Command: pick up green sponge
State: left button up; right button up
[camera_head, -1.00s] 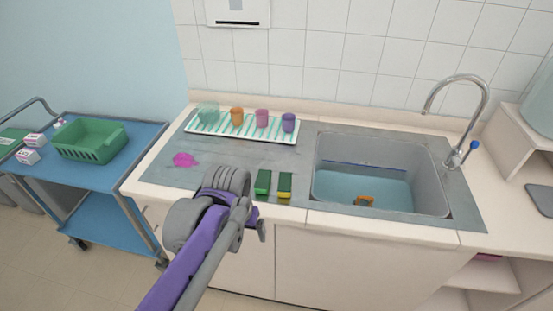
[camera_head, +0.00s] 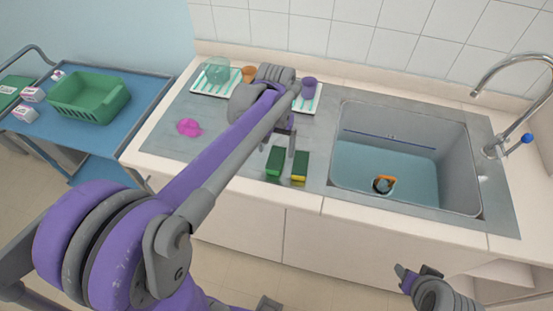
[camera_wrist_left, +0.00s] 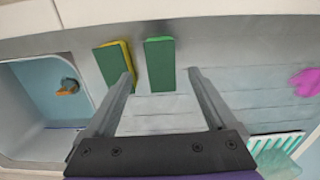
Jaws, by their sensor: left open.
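The green sponge (camera_head: 275,161) lies on the grey counter, left of the sink. Beside it is a second sponge, green and yellow (camera_head: 300,166). My left gripper (camera_head: 281,146) is open and empty above the counter, just behind the sponges. In the left wrist view, the all-green sponge (camera_wrist_left: 160,64) shows between the two open fingers (camera_wrist_left: 160,76), beyond them. The green-yellow sponge (camera_wrist_left: 115,64) is near the left fingertip there. I see no contact with either sponge. My right gripper (camera_head: 412,278) shows at the lower right, away from the counter; its jaws are unclear.
The sink (camera_head: 405,155) holds water and an orange-rimmed object (camera_head: 384,184). A striped tray (camera_head: 316,100) with cups stands behind, partly hidden by my left arm. A pink patch (camera_head: 189,127) lies at left. A green basket (camera_head: 90,96) stands on the blue cart (camera_head: 139,105).

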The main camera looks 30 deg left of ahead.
aim_at(276, 157)
pick_arm(q)
jog(key=shift+w+a+f, duration=0.1)
jog(key=shift+w+f, duration=0.05)
jog(key=shift+f, duration=0.55)
notch_tip(276, 157, down, 5)
jog(key=shift+w+a+r, duration=0.1)
jog(key=shift+w+r, duration=0.05)
jog(key=shift+r, duration=0.05)
jog(key=c, duration=1.4)
